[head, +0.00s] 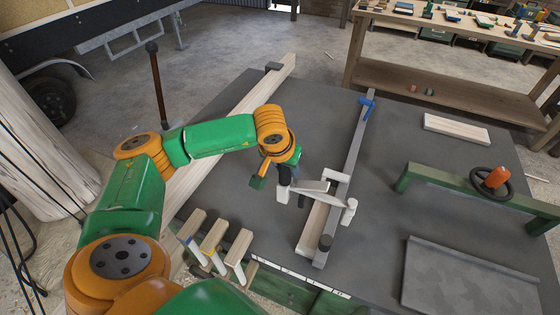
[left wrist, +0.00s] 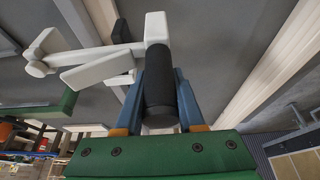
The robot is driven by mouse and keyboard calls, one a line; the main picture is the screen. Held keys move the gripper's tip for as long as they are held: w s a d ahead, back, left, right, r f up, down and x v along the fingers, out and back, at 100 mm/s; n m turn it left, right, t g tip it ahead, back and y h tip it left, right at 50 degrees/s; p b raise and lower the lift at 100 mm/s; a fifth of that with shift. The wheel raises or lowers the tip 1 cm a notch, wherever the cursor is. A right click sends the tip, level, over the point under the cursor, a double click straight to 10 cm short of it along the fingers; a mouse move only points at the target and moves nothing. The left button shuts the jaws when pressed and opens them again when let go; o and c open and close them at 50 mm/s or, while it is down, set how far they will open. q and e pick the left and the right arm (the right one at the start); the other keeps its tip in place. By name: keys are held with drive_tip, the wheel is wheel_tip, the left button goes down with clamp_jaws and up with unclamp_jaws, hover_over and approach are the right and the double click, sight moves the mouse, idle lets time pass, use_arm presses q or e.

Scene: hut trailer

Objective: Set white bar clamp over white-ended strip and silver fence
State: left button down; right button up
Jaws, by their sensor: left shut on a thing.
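My left gripper (head: 284,174) is shut on the black handle (left wrist: 160,92) of the white bar clamp (head: 318,197). In the left wrist view the clamp's white bar and jaws (left wrist: 100,70) extend to the left of the handle. The long silver fence (head: 352,150) lies on the grey table, with a pale wooden strip (head: 313,229) along its left side near the front. In the head view the clamp overlaps the strip and fence; I cannot tell whether it touches them. My right gripper is out of view.
A long board (head: 235,120) lies left; a green rail (head: 455,188) stands right.

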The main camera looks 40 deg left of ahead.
sight(288, 186)
use_arm(q)
drive_tip(key=shift+w+d+f+b, duration=0.1)
drive_tip(key=shift+d+f+b, duration=0.35)
drive_tip(key=shift+d, duration=0.15)
drive_tip(key=f+b, duration=0.2)
drive_tip(key=f, duration=0.1)
drive_tip(key=f+b, duration=0.1)
drive_tip(key=shift+a+f, duration=0.25)
drive_tip(key=shift+a, duration=0.1)
drive_tip(key=shift+d+f+b, duration=0.15)
drive_tip(key=shift+f+b, duration=0.3)
drive_tip(key=shift+f, duration=0.2)
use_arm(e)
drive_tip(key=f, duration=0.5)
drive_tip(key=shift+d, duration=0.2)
use_arm(q)
drive_tip(key=c, duration=0.9)
unclamp_jaws()
drive_tip(key=shift+c, duration=0.2)
drive_tip(key=o, duration=0.9)
drive_tip(key=shift+o, duration=0.2)
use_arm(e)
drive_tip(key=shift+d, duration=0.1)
